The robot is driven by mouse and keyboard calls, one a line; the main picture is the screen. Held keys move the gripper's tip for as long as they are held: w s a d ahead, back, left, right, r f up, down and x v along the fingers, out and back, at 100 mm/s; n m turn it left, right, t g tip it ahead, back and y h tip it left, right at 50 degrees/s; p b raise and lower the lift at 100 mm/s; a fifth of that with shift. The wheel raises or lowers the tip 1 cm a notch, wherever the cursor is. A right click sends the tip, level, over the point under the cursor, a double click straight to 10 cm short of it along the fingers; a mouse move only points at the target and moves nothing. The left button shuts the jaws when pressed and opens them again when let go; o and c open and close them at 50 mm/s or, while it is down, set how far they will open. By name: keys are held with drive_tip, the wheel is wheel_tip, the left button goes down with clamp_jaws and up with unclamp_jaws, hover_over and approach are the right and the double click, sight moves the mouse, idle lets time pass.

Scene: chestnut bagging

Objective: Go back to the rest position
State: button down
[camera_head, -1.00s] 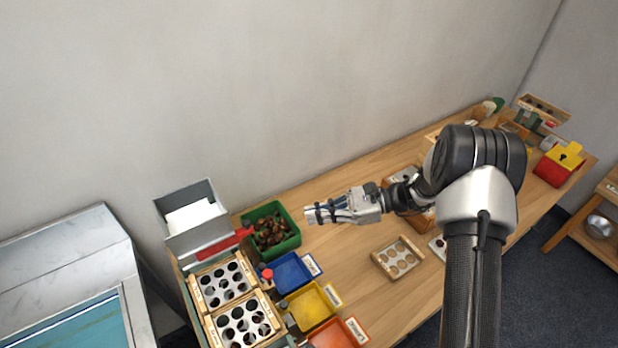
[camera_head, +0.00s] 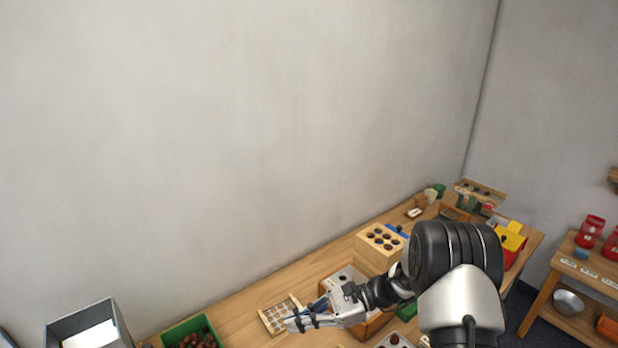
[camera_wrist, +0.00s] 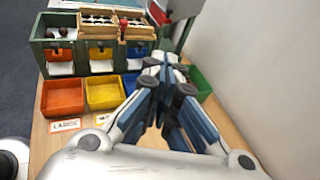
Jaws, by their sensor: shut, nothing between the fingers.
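My gripper (camera_head: 297,324) is over the wooden workbench (camera_head: 240,314) in the head view, to the right of the green bin of chestnuts. Its fingertips overlap a small wooden tray with round holes (camera_head: 274,318); I cannot tell the height between them. In the wrist view my gripper (camera_wrist: 168,65) has its fingers together and empty. They point toward the green sorting stand (camera_wrist: 80,50) with its wooden hole plates (camera_wrist: 118,22).
The green bin with chestnuts (camera_head: 190,332) and a grey box (camera_head: 88,328) stand at lower left. A wooden block with dark holes (camera_head: 380,242) stands behind my arm. Orange (camera_wrist: 62,97) and yellow (camera_wrist: 104,92) bins show in the wrist view. A side shelf (camera_head: 585,285) is at right.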

drive_tip(key=s+d+r+n+h, duration=0.2)
drive_tip(key=s+r+n+h, duration=0.5)
drive_tip(key=s+r, duration=0.5)
drive_tip(key=s+d+r+n+t+h, duration=0.3)
drive_tip(key=s+d+n+t+h, duration=0.1)
drive_tip(key=s+d, duration=0.2)
drive_tip(key=s+d+r+n+t+h, duration=0.3)
drive_tip(key=s+d+n+h, duration=0.1)
drive_tip(key=s+d, duration=0.3)
drive_tip(key=shift+s+t, duration=0.15)
drive_tip(key=shift+t, duration=0.25)
